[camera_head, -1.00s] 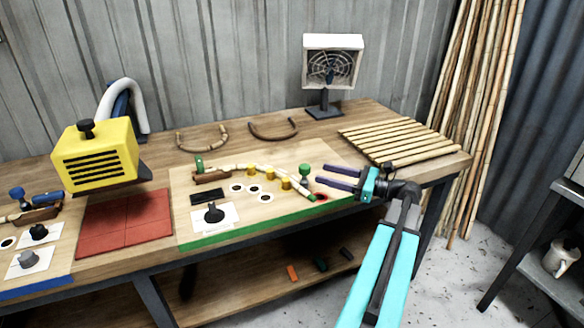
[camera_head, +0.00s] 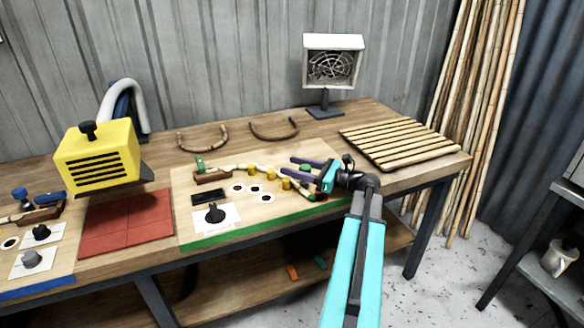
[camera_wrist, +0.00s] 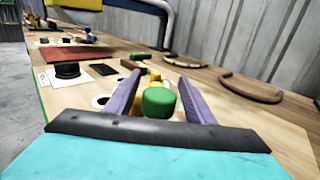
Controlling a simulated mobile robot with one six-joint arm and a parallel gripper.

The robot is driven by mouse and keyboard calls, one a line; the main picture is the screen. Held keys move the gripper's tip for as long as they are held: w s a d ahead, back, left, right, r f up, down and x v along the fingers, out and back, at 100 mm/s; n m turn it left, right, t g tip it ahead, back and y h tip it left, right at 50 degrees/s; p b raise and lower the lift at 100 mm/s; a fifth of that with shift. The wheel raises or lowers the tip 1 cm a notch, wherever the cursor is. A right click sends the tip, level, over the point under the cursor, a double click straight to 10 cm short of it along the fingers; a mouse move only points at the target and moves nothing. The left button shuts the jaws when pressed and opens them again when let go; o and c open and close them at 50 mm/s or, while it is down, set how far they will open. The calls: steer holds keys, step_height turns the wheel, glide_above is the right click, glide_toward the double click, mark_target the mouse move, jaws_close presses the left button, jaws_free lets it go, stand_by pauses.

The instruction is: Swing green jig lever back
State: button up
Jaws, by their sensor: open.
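The green knob (camera_head: 306,167), apparently the top of the jig lever, stands at the right side of the green-edged jig board (camera_head: 225,225). It also shows in the wrist view (camera_wrist: 159,103). My gripper (camera_head: 298,167) is open, with its purple fingers on either side of the knob; in the wrist view a gap shows around it. The lever's arm is hidden below the knob and fingers. A pale rattan cane (camera_head: 240,168) runs from a brown clamp block (camera_head: 212,176) with a green tab past several yellow pegs (camera_head: 286,184).
A black knob (camera_head: 214,213) on a white card and a black block (camera_head: 208,197) sit on the board. Two bent rattan pieces (camera_head: 274,132) lie behind. A slatted rack (camera_head: 405,143) and a fan heater (camera_head: 334,68) stand right and back. A yellow machine (camera_head: 97,158) is left.

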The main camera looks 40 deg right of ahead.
steer(key=shift+w, duration=0.25)
steer(key=shift+c, duration=0.4)
